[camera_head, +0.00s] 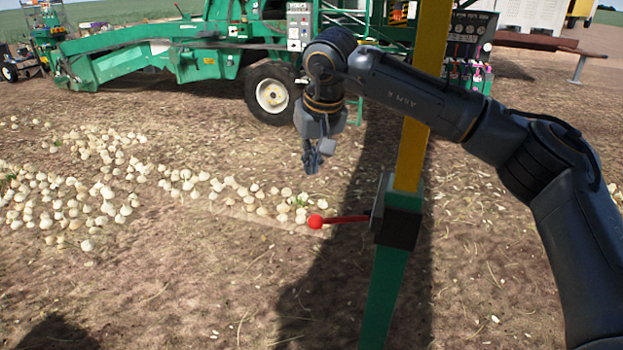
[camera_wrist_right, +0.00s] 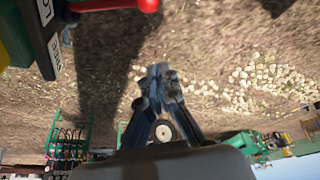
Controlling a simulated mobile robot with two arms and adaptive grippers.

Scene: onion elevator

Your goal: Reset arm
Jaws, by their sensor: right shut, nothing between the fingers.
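My right arm comes in from the right in the head view. Its gripper (camera_head: 312,160) hangs in the air, fingers pointing down, above the dirt and left of the post. The gripper also shows in the right wrist view (camera_wrist_right: 158,72), its fingers together and empty. A lever with a red ball knob (camera_head: 315,221) sticks out to the left from a dark box on the green and yellow post (camera_head: 412,150). The knob is below the gripper and apart from it. The lever's red knob also shows at the top of the right wrist view (camera_wrist_right: 148,5). My left gripper is not in view.
A green harvester machine (camera_head: 140,62) with a wheel (camera_head: 273,96) stands behind. Many pale onions (camera_head: 80,190) lie on the ground at the left. The post stands close to my right arm. The dirt left of the post, in front of the onions, is clear.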

